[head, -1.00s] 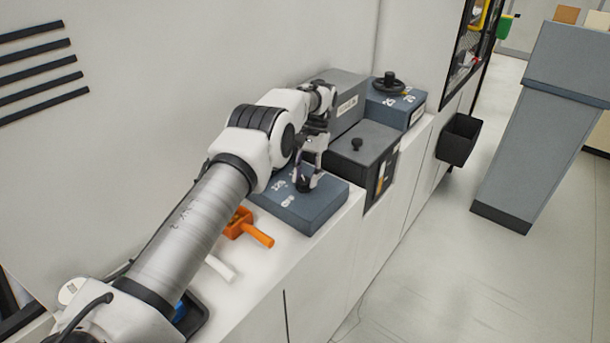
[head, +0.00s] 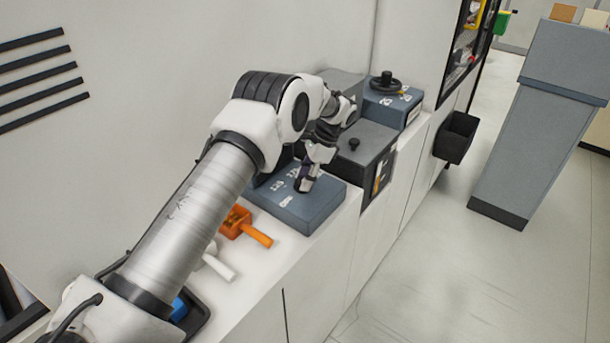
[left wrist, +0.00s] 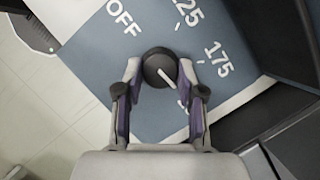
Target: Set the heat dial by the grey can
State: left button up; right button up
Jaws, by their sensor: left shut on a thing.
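The heat dial is a round black knob (left wrist: 160,68) with a white pointer line, on a blue-grey block (head: 312,212) marked OFF, 125 and 175. In the left wrist view the pointer slants to the lower right, between 175 and a mark partly hidden by a finger. My left gripper (head: 305,184) comes down on the block from above; in the left wrist view (left wrist: 161,76) its two fingers are shut on the knob from both sides. A grey lidded container (head: 362,150) with a small black knob stands just behind the block; I cannot tell if this is the grey can.
An orange tool (head: 245,226) and a white-handled tool (head: 218,266) lie on the counter in front of the block. A second blue-grey box with a black handwheel (head: 388,83) stands farther back. A black bin (head: 457,137) hangs on the cabinet front.

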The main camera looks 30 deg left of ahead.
pick_arm(q)
jog(key=shift+m, duration=0.5)
jog(key=shift+t, duration=0.3)
jog(key=shift+r, duration=0.1)
jog(key=o, duration=1.1)
jog(key=shift+o, duration=0.2)
jog(key=v, duration=1.2)
jog(key=shift+d, duration=0.15)
